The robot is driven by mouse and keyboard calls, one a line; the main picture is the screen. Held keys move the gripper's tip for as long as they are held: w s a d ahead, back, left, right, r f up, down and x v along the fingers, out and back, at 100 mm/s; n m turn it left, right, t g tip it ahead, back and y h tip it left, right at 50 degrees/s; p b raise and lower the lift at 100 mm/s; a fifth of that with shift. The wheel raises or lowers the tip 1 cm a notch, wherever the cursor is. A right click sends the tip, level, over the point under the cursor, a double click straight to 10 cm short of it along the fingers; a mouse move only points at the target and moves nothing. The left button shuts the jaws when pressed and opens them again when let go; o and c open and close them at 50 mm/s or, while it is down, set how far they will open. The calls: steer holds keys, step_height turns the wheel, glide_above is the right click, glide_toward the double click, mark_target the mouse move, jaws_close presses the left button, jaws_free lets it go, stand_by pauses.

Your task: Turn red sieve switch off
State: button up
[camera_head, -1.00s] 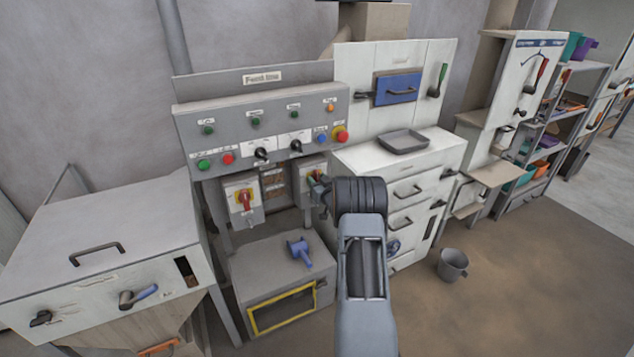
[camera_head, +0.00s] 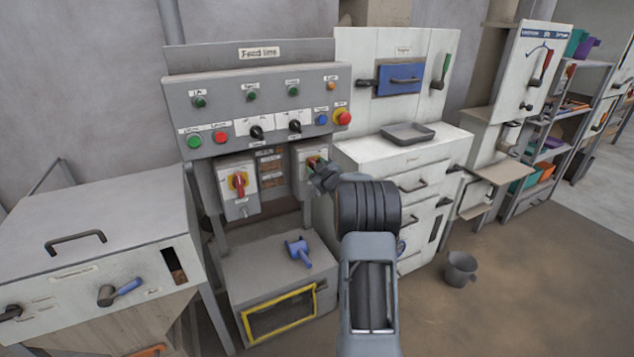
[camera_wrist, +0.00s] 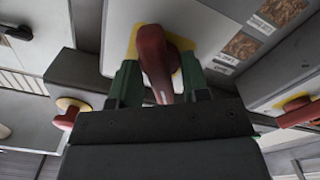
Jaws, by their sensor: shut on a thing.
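A red rotary handle (camera_wrist: 155,62) on a yellow plate sits between the two green fingers of my gripper (camera_wrist: 160,88) in the wrist view, and the fingers are shut on it. In the head view my gripper (camera_head: 318,170) is at the right of two grey switch boxes below the control panel. Only a little of this box's red handle (camera_head: 313,160) shows there, so I cannot tell its angle. The left box has a similar red handle (camera_head: 239,184) on yellow, pointing about straight down. I cannot read the boxes' labels.
The control panel (camera_head: 225,140) with buttons and black knobs is just above. A blue-handled thing (camera_head: 298,250) lies on the grey box below. A white cabinet (camera_head: 425,160) with a grey tray (camera_head: 407,132) stands close on the right. A bucket (camera_head: 460,268) is on the floor.

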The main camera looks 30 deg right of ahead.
steer(key=n+b, duration=0.4)
steer(key=b, duration=0.1)
steer(key=n+b, duration=0.2)
steer(key=b, duration=0.1)
steer(key=shift+f, duration=0.3)
steer(key=n+b, duration=0.4)
steer(key=n, duration=0.1)
steer(key=shift+a+r, duration=0.1)
steer(key=shift+r, duration=0.05)
steer(key=shift+r+n+b, duration=0.1)
steer(key=shift+n+b, duration=0.2)
steer(key=o, duration=0.5)
steer(key=s, duration=0.4)
steer(key=s+a, duration=0.1)
steer(key=s, duration=0.4)
steer(key=s+a, duration=0.1)
steer(key=s, duration=0.3)
steer(key=shift+s+b, duration=0.3)
steer(key=shift+b, duration=0.05)
